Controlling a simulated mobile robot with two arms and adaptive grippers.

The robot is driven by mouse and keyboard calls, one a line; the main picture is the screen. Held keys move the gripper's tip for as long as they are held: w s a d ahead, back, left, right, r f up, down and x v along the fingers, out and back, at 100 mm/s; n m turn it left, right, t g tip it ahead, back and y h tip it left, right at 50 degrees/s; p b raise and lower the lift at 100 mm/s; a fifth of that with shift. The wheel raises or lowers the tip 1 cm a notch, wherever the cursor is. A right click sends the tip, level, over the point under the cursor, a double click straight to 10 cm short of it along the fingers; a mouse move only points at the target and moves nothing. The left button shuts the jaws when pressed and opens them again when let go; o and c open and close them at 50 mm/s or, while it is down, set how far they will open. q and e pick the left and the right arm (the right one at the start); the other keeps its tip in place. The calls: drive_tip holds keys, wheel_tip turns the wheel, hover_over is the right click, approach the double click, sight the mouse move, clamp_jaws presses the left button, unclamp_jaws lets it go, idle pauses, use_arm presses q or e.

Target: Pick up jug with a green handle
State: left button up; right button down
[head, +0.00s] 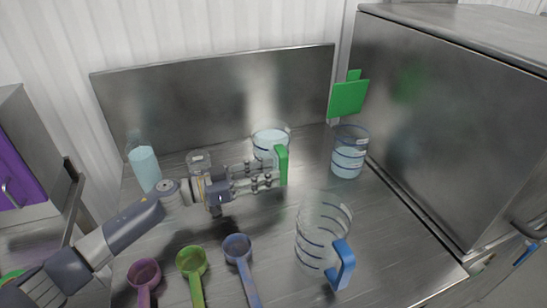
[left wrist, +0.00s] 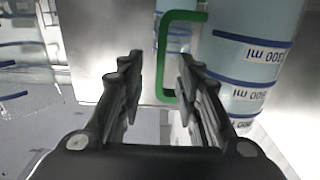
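The jug with a green handle (head: 268,140) stands near the back of the steel worktop. It is clear with blue marks and looks filled with pale blue liquid; it also shows in the left wrist view (left wrist: 265,62). Its green handle (head: 283,163) faces my left gripper (head: 270,178). In the left wrist view the handle's upright bar (left wrist: 162,60) appears in the gap between the fingertips (left wrist: 160,62). The fingers are apart, and I cannot tell whether either touches the handle. My right gripper is not in view.
A clear jug with a blue handle (head: 318,240) stands at the front right. A marked beaker (head: 348,155) stands at the back right by a steel cabinet (head: 450,110). A bottle (head: 144,165) and a small jar (head: 199,160) are behind my arm. Purple, green and blue scoops (head: 191,262) lie in front.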

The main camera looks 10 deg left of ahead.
sight(283, 184)
use_arm(q)
drive_tip(key=p+x, duration=0.1)
drive_tip(key=x, duration=0.4)
clamp_jaws()
drive_tip(key=shift+w+r, duration=0.1)
drive_tip(key=shift+r, duration=0.15)
